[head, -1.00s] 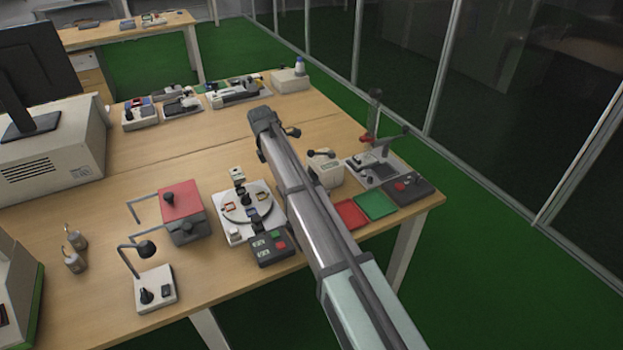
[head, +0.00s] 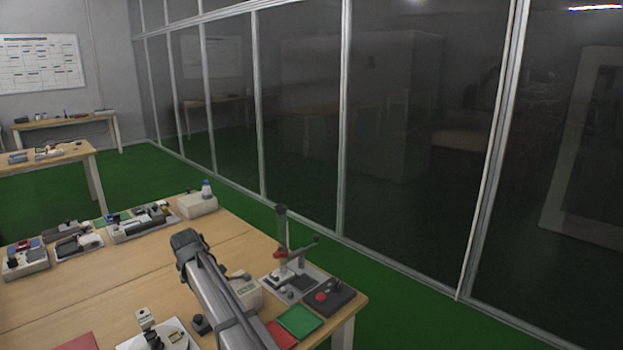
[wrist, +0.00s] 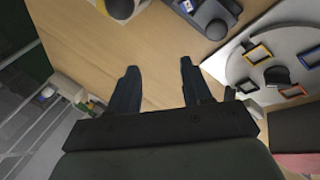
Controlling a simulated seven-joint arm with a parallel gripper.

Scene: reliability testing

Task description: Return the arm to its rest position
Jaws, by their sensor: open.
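My gripper (wrist: 160,88) shows in the wrist view with its two dark fingers apart and nothing between them, above the bare wooden table (wrist: 80,40). In the head view my arm reaches in from the bottom edge over the table (head: 100,275). Its far end is a dark wrist part, and the fingers are hidden there. The white round fixture (wrist: 290,55) with small coloured frames lies to the right of the fingers in the wrist view.
Right of my arm stand a lever press (head: 283,260), a control box with a red button (head: 328,297), and green (head: 300,321) and red (head: 281,335) trays. Several devices line the table's far side. Glass partition walls (head: 300,120) stand beyond the green floor.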

